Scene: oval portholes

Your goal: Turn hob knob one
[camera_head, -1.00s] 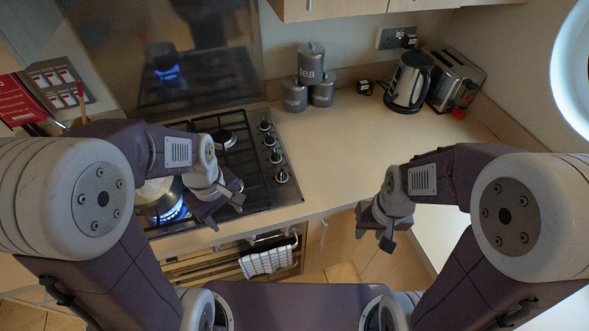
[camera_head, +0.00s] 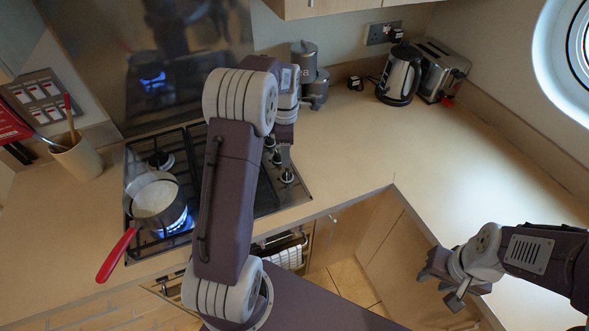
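The gas hob (camera_head: 268,200) is set in the worktop, with a column of dark knobs along its right side. The front knob (camera_head: 287,176) and the one behind it show; knobs farther back are hidden by my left arm. My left gripper (camera_head: 284,148) points down over the knob column, beside the visible knobs. Its fingertips are small and partly merged with the knobs, so contact and opening cannot be told. My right gripper (camera_head: 443,284) is open and empty, in front of the worktop on the right.
A saucepan (camera_head: 155,203) with a red handle stands over a lit blue flame on the hob's left. Grey canisters (camera_head: 315,88), a kettle (camera_head: 398,77) and a toaster (camera_head: 438,70) stand at the back. A utensil pot (camera_head: 77,158) stands left. The right worktop is clear.

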